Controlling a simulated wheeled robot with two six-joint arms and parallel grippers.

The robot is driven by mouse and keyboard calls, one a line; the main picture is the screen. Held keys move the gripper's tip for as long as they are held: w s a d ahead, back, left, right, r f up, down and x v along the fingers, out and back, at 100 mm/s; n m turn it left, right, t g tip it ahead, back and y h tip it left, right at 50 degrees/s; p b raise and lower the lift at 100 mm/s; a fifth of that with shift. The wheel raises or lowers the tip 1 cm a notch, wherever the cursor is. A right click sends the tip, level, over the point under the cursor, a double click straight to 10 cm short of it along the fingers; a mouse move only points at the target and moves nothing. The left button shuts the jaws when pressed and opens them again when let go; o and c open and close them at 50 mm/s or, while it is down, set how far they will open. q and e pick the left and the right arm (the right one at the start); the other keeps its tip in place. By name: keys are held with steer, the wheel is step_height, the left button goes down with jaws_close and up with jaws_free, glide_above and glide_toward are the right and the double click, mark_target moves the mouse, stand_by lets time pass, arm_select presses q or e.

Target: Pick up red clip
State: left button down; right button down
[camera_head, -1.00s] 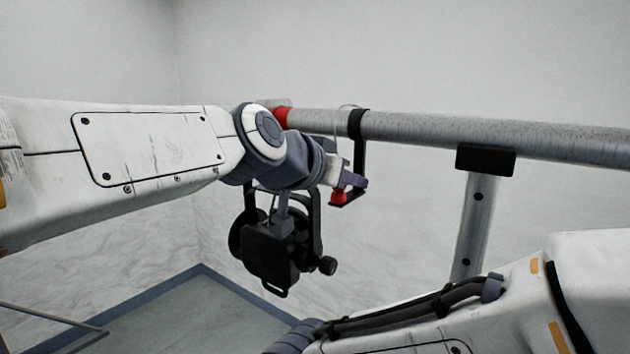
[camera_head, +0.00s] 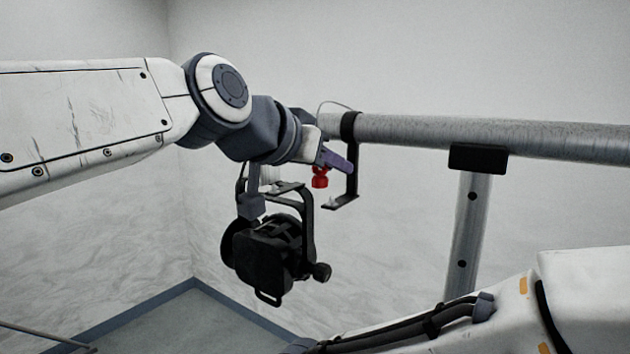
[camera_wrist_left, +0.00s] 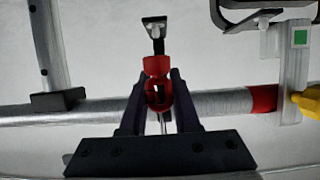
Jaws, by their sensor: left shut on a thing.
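The red clip (camera_head: 320,177) shows at the tips of my left gripper (camera_head: 335,160) in the head view, beside a black hanging bracket. In the left wrist view the red clip (camera_wrist_left: 157,85) sits between the two dark fingers of my left gripper (camera_wrist_left: 158,95), which is shut on it. A small dark metal piece (camera_wrist_left: 154,27) shows just beyond the clip; I cannot tell if it is joined to it. My right arm is low at the right of the head view, and its gripper is out of the picture.
A grey metal pipe (camera_head: 420,130) runs across on an upright post (camera_head: 470,220). The black bracket (camera_head: 352,170) hangs from it, with a thin cable loop above. A black par can (camera_head: 268,255) hangs below my left wrist. A yellow part (camera_wrist_left: 308,100) shows at right in the wrist view.

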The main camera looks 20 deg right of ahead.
arm_select(q)
steer(key=s+a+b, duration=0.1)
steer(key=a, duration=0.1)
steer(key=s+a+b, duration=0.3)
steer(key=s+a, duration=0.1)
steer(key=a, duration=0.1)
steer(key=shift+s+f, duration=0.2)
steer(key=shift+f, duration=0.15)
steer(key=s+a+b, duration=0.1)
steer(key=b, duration=0.1)
steer(key=s+a+b, duration=0.1)
steer(key=a+b, duration=0.1)
steer(key=s+a+b, duration=0.1)
steer(key=b, duration=0.1)
steer(key=shift+s+a+r, duration=0.25)
steer(key=shift+s+r, duration=0.05)
steer(key=shift+f+b, duration=0.35)
steer(key=shift+b, duration=0.15)
